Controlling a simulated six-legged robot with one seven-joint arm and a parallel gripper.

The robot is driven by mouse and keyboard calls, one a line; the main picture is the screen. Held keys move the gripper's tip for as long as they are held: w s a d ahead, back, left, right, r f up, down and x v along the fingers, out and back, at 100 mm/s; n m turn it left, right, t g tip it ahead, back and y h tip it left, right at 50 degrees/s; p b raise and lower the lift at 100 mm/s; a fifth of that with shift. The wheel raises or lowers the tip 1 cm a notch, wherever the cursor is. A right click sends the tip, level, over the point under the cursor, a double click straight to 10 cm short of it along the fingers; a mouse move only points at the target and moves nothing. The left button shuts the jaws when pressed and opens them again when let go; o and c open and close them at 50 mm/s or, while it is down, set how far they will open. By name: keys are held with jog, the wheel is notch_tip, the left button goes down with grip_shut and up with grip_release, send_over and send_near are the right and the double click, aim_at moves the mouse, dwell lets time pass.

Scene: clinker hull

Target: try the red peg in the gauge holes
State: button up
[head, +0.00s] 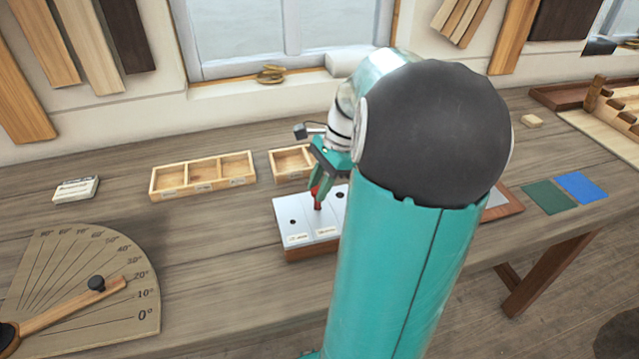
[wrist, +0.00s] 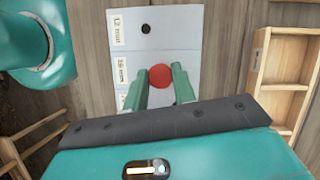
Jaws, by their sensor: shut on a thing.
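The red peg (head: 317,204) is upright between the fingers of my gripper (head: 319,186), which is shut on it. The wrist view shows the peg's round red top (wrist: 160,76) between the two teal fingers (wrist: 165,84). The peg is over the grey gauge plate (head: 295,208), which sits on a wooden block. Its lower end meets or nearly meets the plate; I cannot tell whether it is in a hole. One open dark hole (wrist: 146,29) shows beside a label reading about 12 mm. My arm hides the plate's right part in the head view.
A wooden tray with compartments (head: 203,187) and a smaller one (head: 274,161) stand behind the gauge. Green (head: 549,197) and blue (head: 581,186) squares lie right.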

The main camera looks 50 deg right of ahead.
jog(key=shift+f, duration=1.1)
jog(key=shift+r, duration=0.1)
dwell(0.5)
jog(key=shift+r, duration=2.5)
